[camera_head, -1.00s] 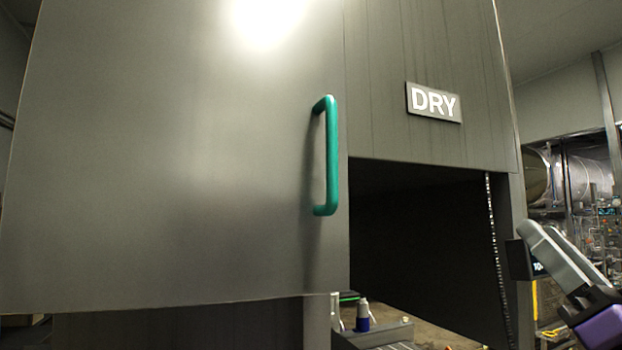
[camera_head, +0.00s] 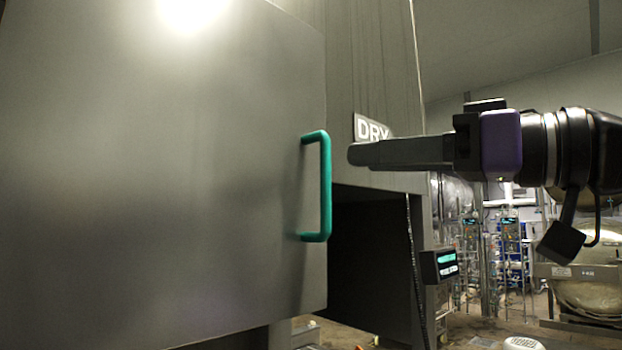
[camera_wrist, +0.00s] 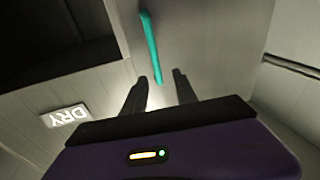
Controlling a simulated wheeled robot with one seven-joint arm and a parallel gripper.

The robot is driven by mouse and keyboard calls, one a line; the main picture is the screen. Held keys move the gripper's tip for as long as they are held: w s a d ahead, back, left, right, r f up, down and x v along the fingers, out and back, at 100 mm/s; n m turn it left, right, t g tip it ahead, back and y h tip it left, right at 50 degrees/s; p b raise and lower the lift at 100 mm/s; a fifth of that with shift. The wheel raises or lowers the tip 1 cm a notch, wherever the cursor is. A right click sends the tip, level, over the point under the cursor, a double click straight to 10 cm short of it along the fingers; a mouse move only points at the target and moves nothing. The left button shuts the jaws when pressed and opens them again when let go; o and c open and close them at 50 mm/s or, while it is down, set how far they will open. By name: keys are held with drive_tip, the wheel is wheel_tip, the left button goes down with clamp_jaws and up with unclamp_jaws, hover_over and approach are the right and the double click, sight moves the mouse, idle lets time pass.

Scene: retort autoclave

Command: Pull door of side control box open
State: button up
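The side control box door (camera_head: 150,190) is a large grey panel filling the left of the head view, and it looks shut. A green bar handle (camera_head: 326,190) stands upright near its right edge. My gripper (camera_head: 352,154) is just right of the handle's upper part in the head view, pointing left at it and apart from it in that picture. The gripper looks open and empty.
A DRY sign (camera_head: 370,129) is on the grey housing beside the door, partly behind my gripper. A dark opening (camera_head: 370,260) lies below it. A small display box (camera_head: 440,265) hangs at the lower right. Pipes and tanks stand in the background.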

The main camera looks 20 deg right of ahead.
drive_tip(key=f, duration=0.1)
drive_tip(key=p, duration=0.2)
hover_over(326, 224)
drive_tip(key=shift+w+d+f+m+g+h, duration=0.2)
drive_tip(key=shift+w+f+m+g+h, duration=0.1)
drive_tip(key=shift+f+m, duration=0.15)
drive_tip(key=shift+c, duration=0.4)
clamp_jaws()
idle(0.8)
